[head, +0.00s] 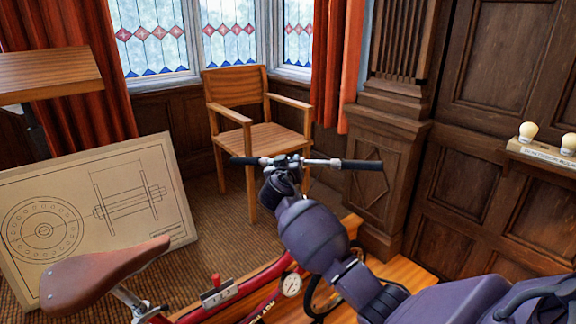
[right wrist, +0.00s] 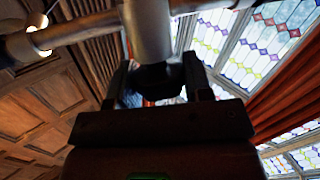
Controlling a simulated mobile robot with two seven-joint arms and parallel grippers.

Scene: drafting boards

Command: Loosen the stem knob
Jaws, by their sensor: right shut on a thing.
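A red bicycle-like machine stands in the lower middle of the head view, with a brown saddle (head: 105,272) and a handlebar (head: 318,162) with black grips. My right gripper (head: 283,172) is at the middle of the handlebar, from below. In the right wrist view the silver stem (right wrist: 147,30) comes down toward the gripper (right wrist: 158,82). Its two fingers are shut on a dark piece just under the stem, which looks like the stem knob (right wrist: 158,76). In the head view the knob is hidden by my gripper and wrist. My left gripper is not in view.
A wooden chair (head: 255,135) stands behind the handlebar. A drafting board (head: 150,165) with a wheel drawing leans at left. A wooden column (head: 385,180) stands close to the right grip. A small shelf with pale knobs (head: 545,153) is at far right.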

